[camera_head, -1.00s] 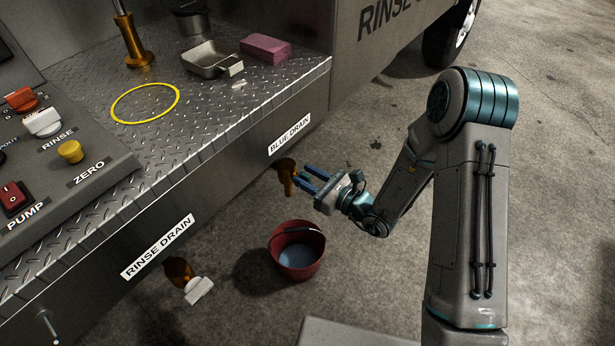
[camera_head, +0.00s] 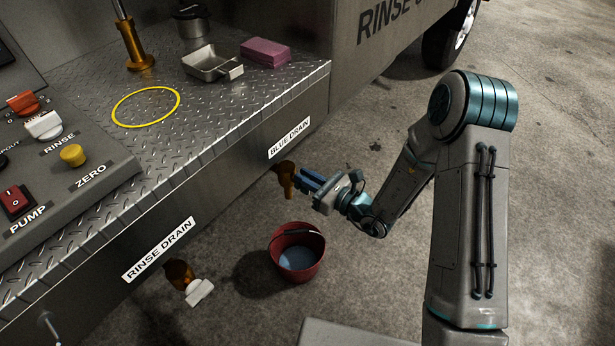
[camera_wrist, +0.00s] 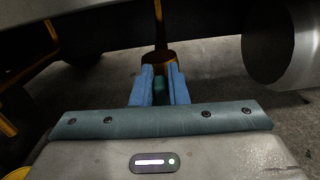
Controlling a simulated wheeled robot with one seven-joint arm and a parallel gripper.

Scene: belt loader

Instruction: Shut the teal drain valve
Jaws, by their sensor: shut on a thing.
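The brass drain spout (camera_head: 286,178) under the "BLUE DRAIN" label hangs below the deck's front edge. My gripper (camera_head: 304,182) is at this spout, to its right in the head view. In the wrist view my gripper (camera_wrist: 160,74) has its two blue fingers shut on a small teal piece, the valve handle (camera_wrist: 161,90), just in front of the brass body (camera_wrist: 158,59). The fingers hide most of the handle, so its exact angle is hard to tell.
A red bucket (camera_head: 320,262) with bluish liquid stands on the floor below. The rinse drain's brass spout (camera_head: 178,271) with a white handle (camera_head: 199,291) is at lower left. The metal deck (camera_head: 215,115) overhangs the drains. Concrete floor to the right is clear.

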